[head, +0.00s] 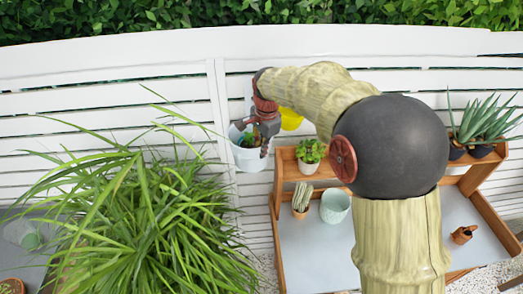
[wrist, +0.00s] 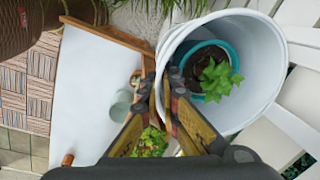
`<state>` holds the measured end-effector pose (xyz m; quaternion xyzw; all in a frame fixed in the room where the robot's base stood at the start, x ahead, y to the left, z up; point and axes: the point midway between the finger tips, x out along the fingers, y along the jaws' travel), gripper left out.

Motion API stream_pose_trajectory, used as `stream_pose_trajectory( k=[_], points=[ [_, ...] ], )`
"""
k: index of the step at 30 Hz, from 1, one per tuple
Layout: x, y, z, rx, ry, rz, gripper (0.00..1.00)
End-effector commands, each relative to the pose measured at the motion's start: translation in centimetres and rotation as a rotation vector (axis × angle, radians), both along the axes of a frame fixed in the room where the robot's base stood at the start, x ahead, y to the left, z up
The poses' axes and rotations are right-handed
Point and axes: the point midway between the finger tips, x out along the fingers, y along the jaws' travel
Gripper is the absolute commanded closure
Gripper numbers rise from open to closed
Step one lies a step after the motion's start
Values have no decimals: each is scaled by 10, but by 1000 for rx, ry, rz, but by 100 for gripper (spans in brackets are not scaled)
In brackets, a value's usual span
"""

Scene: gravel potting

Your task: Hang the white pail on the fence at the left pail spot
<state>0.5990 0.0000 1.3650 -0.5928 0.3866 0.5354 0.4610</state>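The white pail (head: 246,158) is upright against or just in front of the white fence (head: 110,103), right of a fence post. My gripper (head: 264,127) is at the pail's upper edge. In the wrist view the pail (wrist: 262,38) opens toward the camera, and a teal pot with a green plant (wrist: 216,80) sits inside it. My gripper (wrist: 161,92) is shut on the pail's rim there, with its fingertips close together on either side of the wall. I cannot tell whether the pail touches the fence or a hook; its far side is hidden.
A yellow pail (head: 291,119) is at the fence just right, partly behind my arm. A large grassy plant (head: 150,215) stands left and below. A wooden potting bench (head: 300,245) holds a cactus (head: 301,197), a pale green pot (head: 335,207), a small succulent (head: 310,152) and aloes (head: 483,125).

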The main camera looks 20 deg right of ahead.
Motion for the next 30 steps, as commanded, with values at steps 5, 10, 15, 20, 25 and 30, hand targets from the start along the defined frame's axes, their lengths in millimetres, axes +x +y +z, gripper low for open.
stream_pose_trajectory(
  k=[5,10,15,20,25,30],
  points=[
    [1,0,1,0,-2,0,100],
    [1,0,1,0,-3,0,100],
    [2,0,1,0,-3,0,100],
    [4,-1,2,0,-3,0,100],
    [7,-1,1,0,-2,0,100],
    [10,-2,2,0,-2,0,100]
  ],
)
